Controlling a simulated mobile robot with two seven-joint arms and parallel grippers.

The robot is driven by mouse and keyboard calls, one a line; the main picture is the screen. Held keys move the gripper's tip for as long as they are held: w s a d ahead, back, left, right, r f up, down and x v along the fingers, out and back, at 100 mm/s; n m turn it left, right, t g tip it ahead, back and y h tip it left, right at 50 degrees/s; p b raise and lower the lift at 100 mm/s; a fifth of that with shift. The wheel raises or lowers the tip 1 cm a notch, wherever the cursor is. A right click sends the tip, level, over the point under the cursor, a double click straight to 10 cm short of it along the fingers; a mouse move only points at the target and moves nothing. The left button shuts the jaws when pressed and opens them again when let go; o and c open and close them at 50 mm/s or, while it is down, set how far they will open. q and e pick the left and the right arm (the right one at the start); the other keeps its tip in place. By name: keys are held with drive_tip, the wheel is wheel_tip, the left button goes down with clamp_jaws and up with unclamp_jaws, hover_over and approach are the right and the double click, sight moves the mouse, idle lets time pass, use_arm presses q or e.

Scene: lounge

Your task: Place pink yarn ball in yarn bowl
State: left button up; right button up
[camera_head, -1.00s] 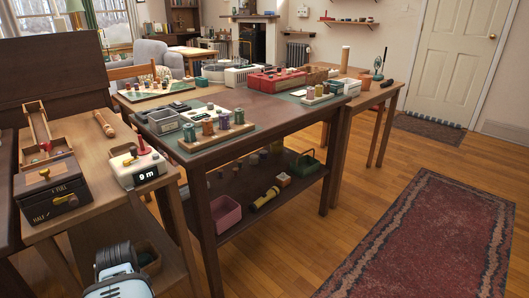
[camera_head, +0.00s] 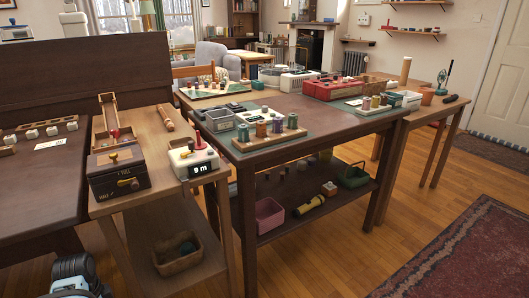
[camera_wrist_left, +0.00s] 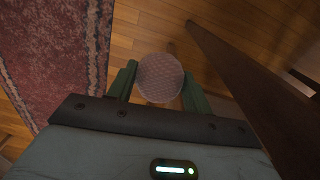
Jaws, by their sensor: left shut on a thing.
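My left gripper (camera_wrist_left: 160,76) shows in the left wrist view with its two green fingers shut on a round, pale pinkish ball with a fine textured surface, the pink yarn ball (camera_wrist_left: 160,82). The ball is held above the wooden floor, clear of the furniture. No yarn bowl can be made out for certain in the head view. My right gripper is not in view.
A dark two-level table (camera_head: 300,147) with trays and small parts stands in the middle. A pink bin (camera_head: 270,216) and a green carrier (camera_head: 352,177) sit on its lower shelf. A red rug (camera_head: 465,250) and open floor lie at the right.

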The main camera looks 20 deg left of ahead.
use_arm(q)
drive_tip(key=s+a+r+m, duration=0.3)
drive_tip(key=s+a+m, duration=0.3)
drive_tip(key=s+a, duration=0.85)
drive_tip(key=s+d+f+n, duration=0.2)
drive_tip(key=d+f+n, duration=0.3)
drive_tip(key=d+n, duration=0.15)
drive_tip(key=s+d+f+n, duration=0.3)
drive_tip(key=d+f+n, duration=0.25)
drive_tip(key=n, duration=0.25)
drive_tip(key=d+r+n, duration=0.4)
drive_tip(key=d+n, duration=0.9)
drive_tip(key=d, duration=0.3)
drive_tip(key=w+d+r+m, duration=0.4)
drive_tip(key=w+d+r, duration=0.1)
drive_tip(key=w+r, duration=0.25)
drive_tip(key=w+d+r+m, duration=0.3)
drive_tip(key=w+d+r, duration=0.25)
drive_tip(key=w, duration=0.35)
drive_tip(key=w+d+r+m, duration=0.1)
drive_tip(key=d+r+m, duration=0.2)
drive_tip(key=r, duration=0.5)
drive_tip(key=w+d+r+m, duration=0.2)
drive_tip(key=d+r+m, duration=0.2)
drive_tip(key=r, duration=0.5)
drive_tip(key=shift+w+d, duration=0.3)
drive_tip(key=shift+d, duration=0.05)
drive_tip(key=shift+m, duration=0.25)
